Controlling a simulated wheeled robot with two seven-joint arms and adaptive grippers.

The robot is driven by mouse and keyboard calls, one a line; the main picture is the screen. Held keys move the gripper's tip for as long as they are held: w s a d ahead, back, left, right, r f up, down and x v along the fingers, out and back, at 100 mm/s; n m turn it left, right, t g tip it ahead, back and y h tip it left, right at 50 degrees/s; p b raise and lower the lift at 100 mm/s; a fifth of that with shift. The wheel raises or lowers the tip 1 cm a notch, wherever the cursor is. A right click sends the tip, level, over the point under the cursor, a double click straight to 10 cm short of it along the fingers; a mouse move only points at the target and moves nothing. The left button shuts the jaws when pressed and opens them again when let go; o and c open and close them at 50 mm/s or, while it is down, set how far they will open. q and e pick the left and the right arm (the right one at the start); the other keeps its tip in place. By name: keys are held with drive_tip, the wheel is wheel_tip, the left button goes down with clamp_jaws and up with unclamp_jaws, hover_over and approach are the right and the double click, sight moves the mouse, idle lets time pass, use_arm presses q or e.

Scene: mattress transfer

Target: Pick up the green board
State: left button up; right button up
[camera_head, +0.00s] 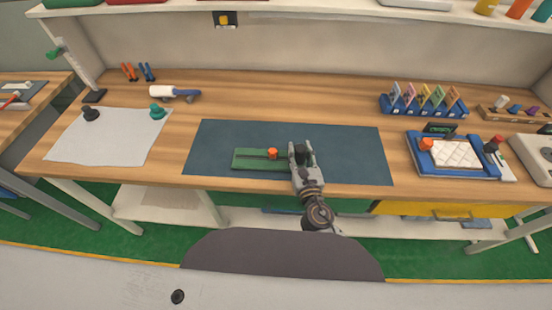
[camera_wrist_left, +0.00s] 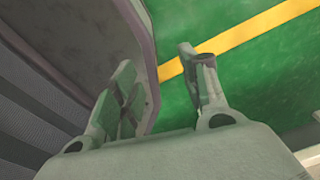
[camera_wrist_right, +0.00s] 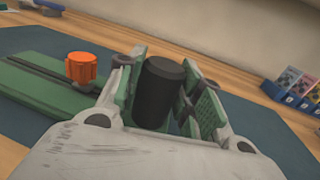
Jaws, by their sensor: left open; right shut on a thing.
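The green board (camera_head: 245,159) lies on the dark blue mat (camera_head: 352,148) on the workbench, with an orange knob (camera_head: 272,153) on top. My right gripper (camera_head: 302,152) is at the board's right end. In the right wrist view the gripper (camera_wrist_right: 165,95) is shut on a black cylinder (camera_wrist_right: 160,92), which stands between its fingers beside the green board (camera_wrist_right: 40,92) and its orange knob (camera_wrist_right: 81,67). Where the cylinder meets the board is hidden by the gripper. My left gripper (camera_wrist_left: 165,90) is open and empty, seen only in the left wrist view, above the green floor.
A blue tray with a white quilted pad (camera_head: 455,153) stands right of the mat. A rack of coloured cards (camera_head: 424,101) is behind it. A white sheet (camera_head: 112,138) with dark and green knobs lies at left. The mat's left part is clear.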

use_arm(q)
drive_tip(key=shift+w+d, duration=0.1)
drive_tip(key=shift+w, duration=0.15)
use_arm(e)
clamp_jaws()
use_arm(q)
drive_tip(key=shift+r, duration=0.1)
use_arm(e)
drive_tip(key=shift+r, duration=0.2)
drive_tip(key=shift+r+p, duration=0.45)
drive_tip(key=shift+r, duration=0.2)
wheel_tip(320, 180, up, 5)
drive_tip(key=shift+f+p, duration=0.2)
drive_tip(key=shift+p, duration=1.05)
wheel_tip(320, 180, up, 3)
drive_tip(key=shift+f+p, duration=0.2)
drive_tip(key=shift+p, duration=0.35)
drive_tip(key=shift+r, duration=0.65)
use_arm(q)
drive_tip(key=r, duration=0.1)
drive_tip(key=d+r, duration=0.1)
drive_tip(key=r, duration=0.1)
drive_tip(key=s+r, duration=0.1)
drive_tip(key=r, duration=0.1)
drive_tip(key=shift+d, duration=0.4)
drive_tip(key=shift+d+f, duration=0.15)
drive_tip(key=shift+f, duration=0.1)
use_arm(e)
drive_tip(key=shift+f, duration=0.25)
